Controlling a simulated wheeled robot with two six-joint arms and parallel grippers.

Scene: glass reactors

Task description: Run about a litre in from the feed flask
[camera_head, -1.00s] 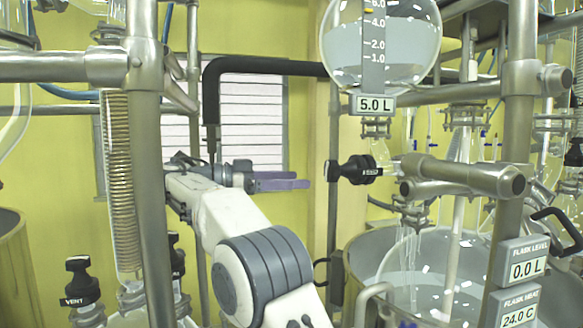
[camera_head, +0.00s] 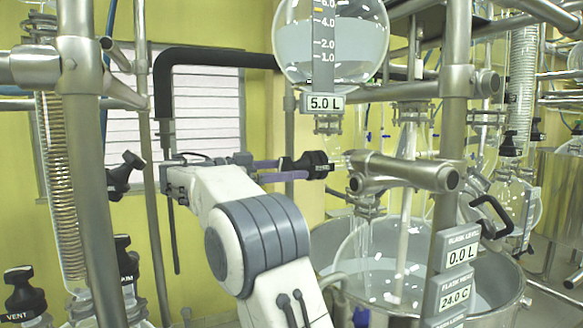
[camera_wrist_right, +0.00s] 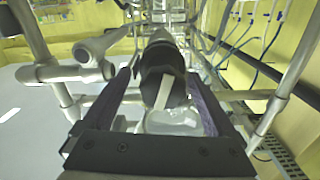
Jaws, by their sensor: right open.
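The feed flask (camera_head: 350,45) is a round glass bulb with clear liquid, a level scale and a 5.0 L tag (camera_head: 325,103). Below it is a black valve knob (camera_head: 318,164), pointing left. My right gripper (camera_head: 285,170), with purple fingers, is open at the knob. In the right wrist view the knob (camera_wrist_right: 163,62) lies between the spread fingers of the gripper (camera_wrist_right: 160,95); contact cannot be told. The reactor flask (camera_head: 385,255) sits in a metal bath below; its level display (camera_head: 462,253) reads 0.0 L. My left gripper is not in view.
A steel post (camera_head: 455,130) and a horizontal clamp bar (camera_head: 405,172) stand just right of the knob. Another post (camera_head: 85,170) and a coiled condenser (camera_head: 58,190) are at left. A temperature display (camera_head: 455,294) reads 24.0 C. A black pipe (camera_head: 215,58) runs behind.

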